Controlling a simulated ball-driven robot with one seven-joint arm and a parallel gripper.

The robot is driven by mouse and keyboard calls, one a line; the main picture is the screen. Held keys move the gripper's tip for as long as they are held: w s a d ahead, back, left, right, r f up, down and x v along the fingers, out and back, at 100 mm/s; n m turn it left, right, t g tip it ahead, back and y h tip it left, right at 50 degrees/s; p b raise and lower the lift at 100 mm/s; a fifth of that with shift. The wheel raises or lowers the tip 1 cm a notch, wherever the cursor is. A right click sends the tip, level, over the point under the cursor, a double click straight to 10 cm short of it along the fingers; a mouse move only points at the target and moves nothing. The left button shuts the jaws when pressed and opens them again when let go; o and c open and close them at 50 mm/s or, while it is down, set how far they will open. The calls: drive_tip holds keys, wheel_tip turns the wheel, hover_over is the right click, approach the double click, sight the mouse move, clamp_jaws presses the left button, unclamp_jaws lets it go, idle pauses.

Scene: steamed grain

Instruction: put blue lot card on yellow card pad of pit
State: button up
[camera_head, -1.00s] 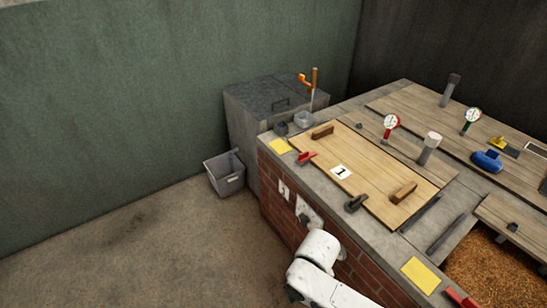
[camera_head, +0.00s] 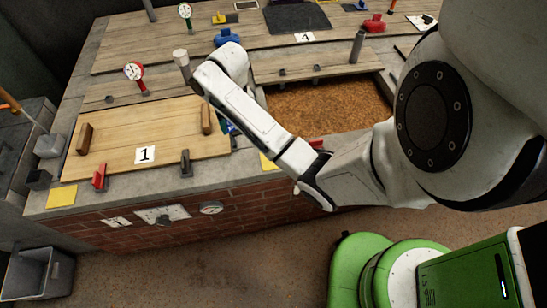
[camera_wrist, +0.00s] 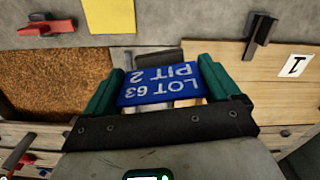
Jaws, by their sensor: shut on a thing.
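My gripper (camera_wrist: 160,82) has green fingers and is shut on the blue lot card (camera_wrist: 160,86), which reads "LOT 63 PIT 2" upside down in the wrist view. In the head view a bit of blue and green (camera_head: 226,127) shows beneath my arm beside the number 1 lid; the rest is hidden. A yellow card pad (camera_head: 268,162) lies on the front ledge between the number 1 lid and the open grain pit, partly behind my arm. This pad also shows in the wrist view (camera_wrist: 110,15), apart from the card. Another yellow pad (camera_head: 62,196) lies at the left front corner.
The wooden lid number 1 (camera_head: 125,135) has two handles. Brown grain (camera_head: 320,105) fills the open pit. Red clamps (camera_head: 100,177) and dark clamps (camera_head: 186,165) stand along the ledge. A dial gauge (camera_head: 134,72) and posts rise behind. A grey bin (camera_head: 38,273) stands on the floor.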

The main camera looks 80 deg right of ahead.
drive_tip(key=s+d+f+m, duration=0.1)
drive_tip(key=s+d+m, duration=0.2)
drive_tip(key=s, duration=0.9)
drive_tip(key=s+d+m, duration=0.2)
drive_tip(key=s+m, duration=0.1)
drive_tip(key=s, duration=0.9)
drive_tip(key=shift+m, duration=0.3)
drive_tip(key=w+a+f, duration=0.1)
drive_tip(key=w+f, duration=0.1)
drive_tip(key=w, duration=0.2)
drive_tip(key=w+a+f+p, duration=0.1)
drive_tip(key=w+f, duration=0.2)
drive_tip(key=w+a+f, duration=0.1)
drive_tip(key=w+f, duration=0.2)
drive_tip(key=w, duration=0.1)
drive_tip(key=shift+w+a+f, duration=0.15)
drive_tip(key=shift+w+a, duration=0.15)
drive_tip(key=shift+w+a+f, duration=0.1)
drive_tip(key=shift+w+f, duration=0.35)
drive_tip(key=shift+f, duration=0.05)
drive_tip(key=shift+w+a+f, duration=0.1)
drive_tip(key=shift+w+f, duration=0.1)
drive_tip(key=shift+f, duration=0.75)
drive_tip(key=shift+w+a+f, duration=0.1)
drive_tip(key=shift+w+f, duration=0.05)
drive_tip(key=shift+f, duration=0.8)
